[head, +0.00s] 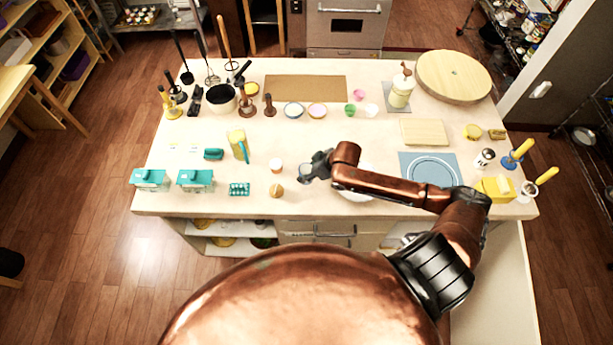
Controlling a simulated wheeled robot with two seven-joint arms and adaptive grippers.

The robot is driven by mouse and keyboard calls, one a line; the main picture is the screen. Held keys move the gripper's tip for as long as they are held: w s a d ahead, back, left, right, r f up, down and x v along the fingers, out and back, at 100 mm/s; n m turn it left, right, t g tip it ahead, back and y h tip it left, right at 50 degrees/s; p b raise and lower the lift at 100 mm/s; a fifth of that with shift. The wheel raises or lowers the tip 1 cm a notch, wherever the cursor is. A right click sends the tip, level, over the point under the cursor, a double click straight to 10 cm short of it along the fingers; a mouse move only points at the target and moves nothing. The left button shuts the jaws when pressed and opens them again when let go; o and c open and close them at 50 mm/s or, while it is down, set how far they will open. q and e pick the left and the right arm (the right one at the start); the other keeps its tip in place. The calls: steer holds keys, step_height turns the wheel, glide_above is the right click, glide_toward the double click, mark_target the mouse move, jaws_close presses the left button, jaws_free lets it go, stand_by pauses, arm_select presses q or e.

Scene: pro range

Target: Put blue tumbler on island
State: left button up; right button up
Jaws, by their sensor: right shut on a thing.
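My right arm reaches in from the lower right over the island (345,132), a long pale worktop. My right gripper (309,170) is over the near middle of the island. It is shut on a small pale blue-grey cup, the blue tumbler (305,172), which shows at the fingertips and is partly hidden by them. I cannot tell whether the tumbler touches the worktop. My left gripper is not in view.
A white cup with an orange band (276,166) and a small round tan item (276,191) stand left of the gripper. A white plate or bowl (354,195) is partly under my forearm. A blue mat (408,158) lies to the right. The worktop's middle is clear.

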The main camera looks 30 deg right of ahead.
steer(key=shift+w+f, duration=0.15)
steer(key=shift+f, duration=1.6)
steer(key=shift+a+f, duration=0.1)
steer(key=o, duration=1.2)
steer(key=shift+o, duration=0.2)
steer(key=v, duration=1.2)
